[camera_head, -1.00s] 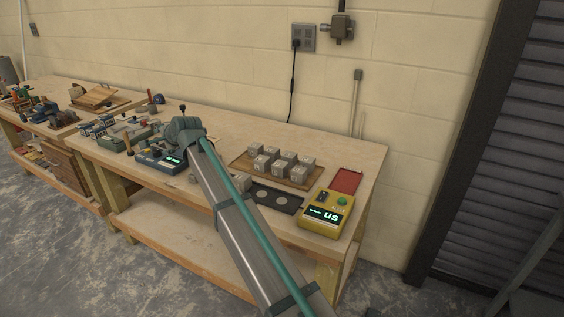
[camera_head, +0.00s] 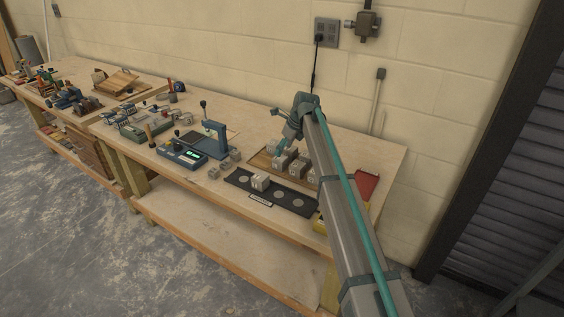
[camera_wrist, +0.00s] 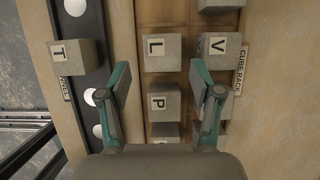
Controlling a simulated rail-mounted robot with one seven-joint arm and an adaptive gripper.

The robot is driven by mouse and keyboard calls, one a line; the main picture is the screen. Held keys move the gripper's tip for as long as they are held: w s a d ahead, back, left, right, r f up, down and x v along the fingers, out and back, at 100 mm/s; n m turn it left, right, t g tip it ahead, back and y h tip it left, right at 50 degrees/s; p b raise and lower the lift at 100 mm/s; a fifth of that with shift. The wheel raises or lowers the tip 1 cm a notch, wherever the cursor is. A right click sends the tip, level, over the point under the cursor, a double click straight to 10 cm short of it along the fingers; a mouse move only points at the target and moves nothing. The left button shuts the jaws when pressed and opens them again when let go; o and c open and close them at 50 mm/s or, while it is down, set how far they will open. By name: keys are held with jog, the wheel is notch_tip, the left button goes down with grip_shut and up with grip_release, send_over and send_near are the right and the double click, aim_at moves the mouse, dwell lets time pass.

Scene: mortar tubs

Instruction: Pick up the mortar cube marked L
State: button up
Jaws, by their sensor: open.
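The grey cube marked L (camera_wrist: 163,61) sits on the wooden cube rack in the wrist view, label facing up. The P cube (camera_wrist: 164,107) is just below it in the picture, and the V cube (camera_wrist: 215,49) is to its right. My gripper (camera_wrist: 160,72) is open and empty, its fingertips either side of the gap between L and P. How high it is above the cubes is hard to tell. In the head view my gripper (camera_head: 281,146) is over the rack; labels there are too small to read.
The T cube (camera_wrist: 78,57) stands on a black strip with pale discs, left in the wrist view. That strip (camera_head: 236,178) lies in front of the rack (camera_head: 261,160) in the head view. A blue press (camera_head: 215,138) stands to the left. My arm partly hides a yellow device.

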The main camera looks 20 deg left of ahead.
aim_at(280, 158)
jog(key=shift+d+p+x, duration=0.15)
jog(key=shift+p+x, duration=0.4)
jog(key=shift+x, duration=1.15)
jog(key=shift+d+p+x, duration=0.1)
jog(key=shift+p+x, duration=0.4)
jog(key=shift+x, duration=1.2)
jog(key=shift+w, duration=0.1)
jog(key=c, duration=1.1)
